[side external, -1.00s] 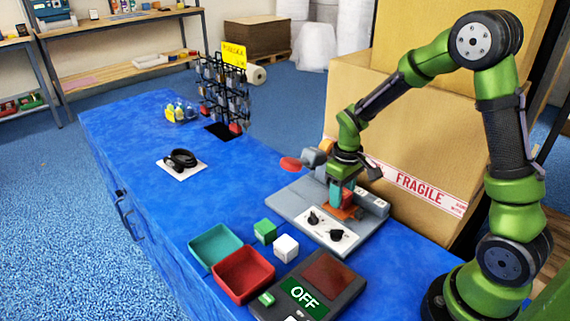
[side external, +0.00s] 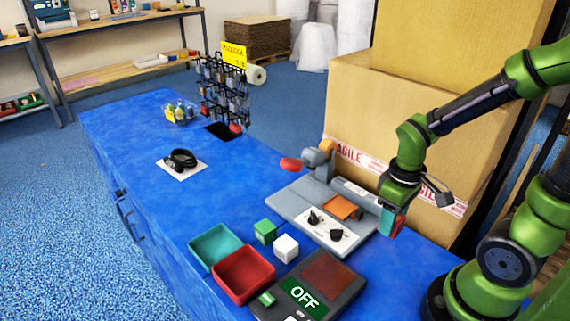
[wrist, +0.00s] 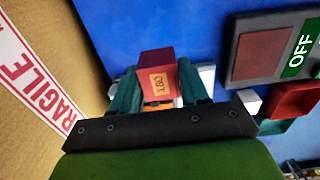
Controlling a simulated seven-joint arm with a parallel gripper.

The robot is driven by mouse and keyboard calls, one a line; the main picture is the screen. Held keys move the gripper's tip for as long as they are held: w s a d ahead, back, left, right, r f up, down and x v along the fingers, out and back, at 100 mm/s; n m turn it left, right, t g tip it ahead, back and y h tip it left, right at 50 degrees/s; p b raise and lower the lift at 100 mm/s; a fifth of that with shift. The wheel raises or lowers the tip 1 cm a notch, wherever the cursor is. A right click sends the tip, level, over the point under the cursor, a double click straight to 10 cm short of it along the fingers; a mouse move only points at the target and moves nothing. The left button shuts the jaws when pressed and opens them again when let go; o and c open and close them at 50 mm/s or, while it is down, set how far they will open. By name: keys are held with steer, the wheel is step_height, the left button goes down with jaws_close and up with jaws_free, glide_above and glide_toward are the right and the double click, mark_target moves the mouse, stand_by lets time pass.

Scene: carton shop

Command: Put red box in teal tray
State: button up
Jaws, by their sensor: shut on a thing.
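My gripper (side external: 391,221) is shut on the red box (side external: 399,225) and holds it at the right end of the grey machine, near the big carton. In the wrist view the red box (wrist: 156,68) sits between the teal fingers, with a small printed label facing the camera. The teal tray (side external: 213,242) lies on the blue table, well to the left of my gripper, and looks empty. The red tray (side external: 243,277) adjoins it in front and also looks empty.
The grey machine (side external: 300,205), with an orange plate (side external: 338,207) and black knobs, stands between my gripper and the trays. A green cube (side external: 265,231) and white cube (side external: 286,247) sit beside the trays. An OFF device (side external: 325,275) lies in front. Large cartons (side external: 365,115) stand behind.

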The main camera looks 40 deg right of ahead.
steer(key=shift+w+a+f+n, duration=0.2)
steer(key=shift+a+f+n, duration=0.05)
steer(key=shift+a, duration=0.2)
steer(key=shift+w+a+f+n, duration=0.15)
steer(key=shift+a+f+n, duration=0.1)
steer(key=shift+a, duration=0.15)
steer(key=shift+n, duration=0.7)
steer(key=w+a, duration=0.1)
steer(key=w, duration=0.2)
steer(key=w+a, duration=0.3)
steer(key=w, duration=0.2)
steer(key=shift+w+a+r, duration=0.15)
steer(key=shift+w+a, duration=0.1)
steer(key=shift+w, duration=0.1)
steer(key=w+a+r+m, duration=0.1)
steer(key=w+a+r, duration=0.1)
steer(key=w+a, duration=0.8)
steer(key=w+a+r+m, duration=0.1)
steer(key=w+a+r, duration=0.1)
steer(key=w+a, duration=0.8)
glide_above(217, 249)
step_height(217, 249, down, 5)
steer(key=shift+f, duration=2.45)
steer(key=shift+f, duration=0.1)
